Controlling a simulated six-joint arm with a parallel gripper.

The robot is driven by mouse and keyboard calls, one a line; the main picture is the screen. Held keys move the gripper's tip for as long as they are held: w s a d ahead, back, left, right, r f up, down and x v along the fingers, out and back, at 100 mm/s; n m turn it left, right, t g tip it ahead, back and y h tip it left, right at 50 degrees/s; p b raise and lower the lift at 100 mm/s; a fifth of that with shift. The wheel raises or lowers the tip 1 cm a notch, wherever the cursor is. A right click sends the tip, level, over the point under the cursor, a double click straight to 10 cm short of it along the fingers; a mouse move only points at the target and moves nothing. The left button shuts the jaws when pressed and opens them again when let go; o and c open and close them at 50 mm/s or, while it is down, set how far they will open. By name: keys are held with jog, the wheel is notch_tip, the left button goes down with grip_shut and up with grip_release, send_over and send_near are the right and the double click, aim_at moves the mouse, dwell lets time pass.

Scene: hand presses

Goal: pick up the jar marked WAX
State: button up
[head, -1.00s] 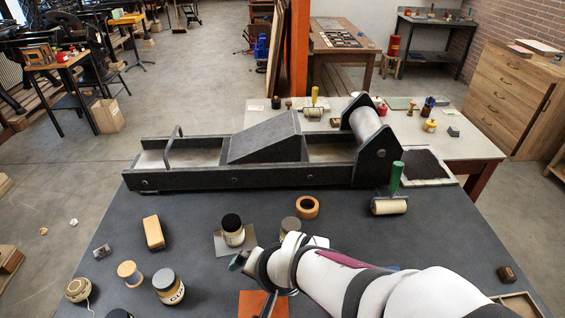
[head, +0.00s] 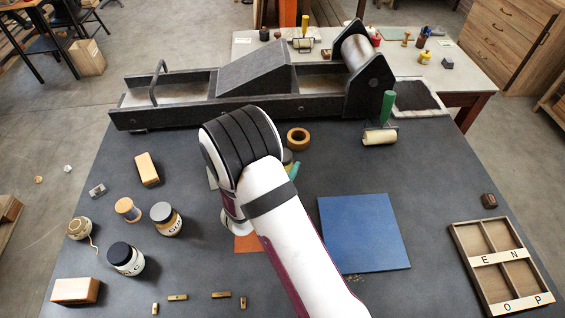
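No label that I can read as WAX shows. A jar with a grey lid (head: 166,219) and a light label stands left of my arm; its lettering is too small to read surely. A jar with a dark lid (head: 126,259) stands nearer and further left, its label also unclear. Another grey-lidded jar (head: 287,157) shows only as a sliver behind my arm. The dark-lidded jar seen earlier on a grey plate is hidden by the arm. My gripper (head: 293,170) shows only as a small teal bit beside the wrist; its fingers are mostly hidden.
The black press (head: 230,105) spans the back. A tape ring (head: 298,138) and green-handled roller (head: 381,135) lie before it. A blue sheet (head: 363,232) and letter tray (head: 500,262) are at right. A wooden block (head: 147,168) and spool (head: 127,209) are at left.

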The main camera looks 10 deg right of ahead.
jog(key=x, duration=0.5)
jog(key=shift+a+f, duration=0.15)
jog(key=shift+f, duration=0.1)
jog(key=shift+s, duration=0.1)
grip_shut()
